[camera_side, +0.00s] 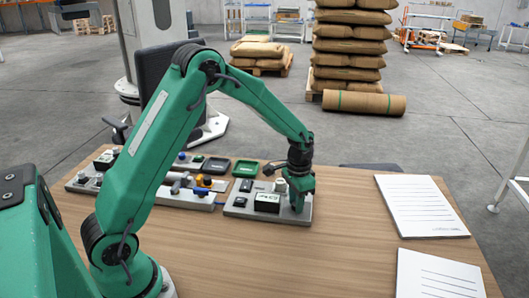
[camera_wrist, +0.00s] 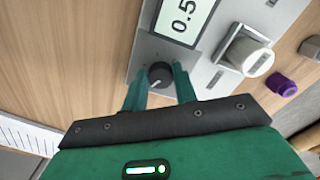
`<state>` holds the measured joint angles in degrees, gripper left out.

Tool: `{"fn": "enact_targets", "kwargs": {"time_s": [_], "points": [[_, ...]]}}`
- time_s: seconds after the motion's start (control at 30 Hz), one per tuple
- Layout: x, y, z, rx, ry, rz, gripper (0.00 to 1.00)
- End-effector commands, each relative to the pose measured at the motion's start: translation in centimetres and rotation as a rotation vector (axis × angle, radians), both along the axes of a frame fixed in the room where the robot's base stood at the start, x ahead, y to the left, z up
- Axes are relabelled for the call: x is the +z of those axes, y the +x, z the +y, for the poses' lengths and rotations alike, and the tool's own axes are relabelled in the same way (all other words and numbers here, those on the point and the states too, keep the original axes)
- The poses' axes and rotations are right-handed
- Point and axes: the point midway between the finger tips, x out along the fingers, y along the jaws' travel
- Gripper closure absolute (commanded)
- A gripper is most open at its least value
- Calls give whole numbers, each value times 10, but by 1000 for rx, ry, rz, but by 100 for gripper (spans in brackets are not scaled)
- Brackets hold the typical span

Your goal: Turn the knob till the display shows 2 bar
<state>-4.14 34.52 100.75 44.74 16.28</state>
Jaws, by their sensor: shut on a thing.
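The black knob (camera_wrist: 160,74) sits on a grey panel (camera_wrist: 147,47) and shows between my two green fingers in the wrist view. My gripper (camera_wrist: 160,82) is shut on the knob. The display (camera_wrist: 182,20) beside the knob reads about 0.5; its upper part is cut off by the picture edge. In the side view my gripper (camera_side: 298,205) points down at the right end of the panel (camera_side: 240,211), hiding the knob. The display (camera_side: 267,203) stands just left of it, too small to read there.
Two white sheets (camera_side: 420,207) lie at right. The wooden table (camera_side: 345,220) between is clear.

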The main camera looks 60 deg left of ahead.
Motion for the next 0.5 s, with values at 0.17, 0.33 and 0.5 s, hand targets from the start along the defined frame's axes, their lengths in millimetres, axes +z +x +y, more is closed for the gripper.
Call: {"fn": "enact_targets", "kwargs": {"time_s": [0.17, 0.33, 0.5], "points": [[1, 0, 0, 1, 1, -2, 95], [1, 0, 0, 2, 0, -2, 54], [0, 0, 0, 2, 0, -1, 50]]}}
